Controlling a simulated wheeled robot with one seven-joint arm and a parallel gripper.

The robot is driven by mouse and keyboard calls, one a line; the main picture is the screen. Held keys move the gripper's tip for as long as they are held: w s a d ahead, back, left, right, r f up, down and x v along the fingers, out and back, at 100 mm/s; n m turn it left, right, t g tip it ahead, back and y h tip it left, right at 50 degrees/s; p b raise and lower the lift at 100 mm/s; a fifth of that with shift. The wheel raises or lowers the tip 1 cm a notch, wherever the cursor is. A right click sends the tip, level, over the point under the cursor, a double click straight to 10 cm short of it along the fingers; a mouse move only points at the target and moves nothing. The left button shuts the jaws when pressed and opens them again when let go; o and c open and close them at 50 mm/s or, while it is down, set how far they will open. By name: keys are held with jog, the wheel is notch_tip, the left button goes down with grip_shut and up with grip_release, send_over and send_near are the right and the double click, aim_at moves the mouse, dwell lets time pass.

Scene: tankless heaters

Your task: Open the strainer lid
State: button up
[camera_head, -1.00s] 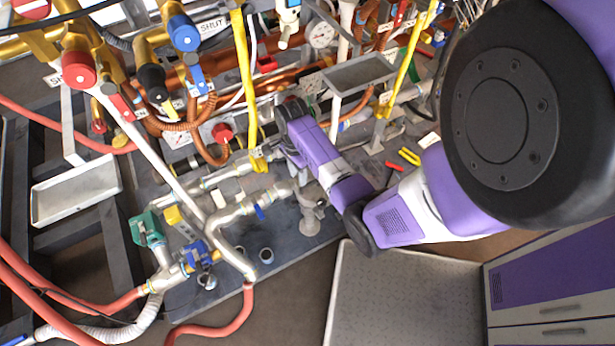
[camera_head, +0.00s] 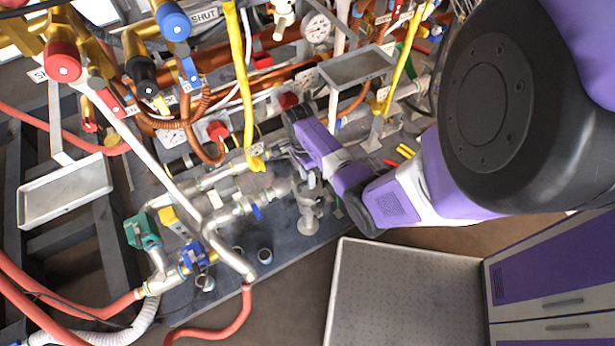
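My gripper (camera_head: 280,151) is at the end of my purple and white arm, low among the pipes near the middle of the view. Its fingers are small and partly hidden, and I cannot tell whether they are open or shut. Silvery pipe fittings (camera_head: 272,190) lie just below it, and a grey upright fitting (camera_head: 309,208) stands just to their right on the dark base plate. I cannot make out which part is the strainer lid, or any contact with it.
A yellow hose (camera_head: 243,80) hangs close to my gripper's left. A red round handle (camera_head: 217,130) and copper pipes are behind it. A grey tray (camera_head: 358,67) is above right. A textured platform (camera_head: 400,295) is clear in front, beside purple drawers (camera_head: 550,275).

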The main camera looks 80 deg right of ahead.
grip_shut()
dwell(1.4)
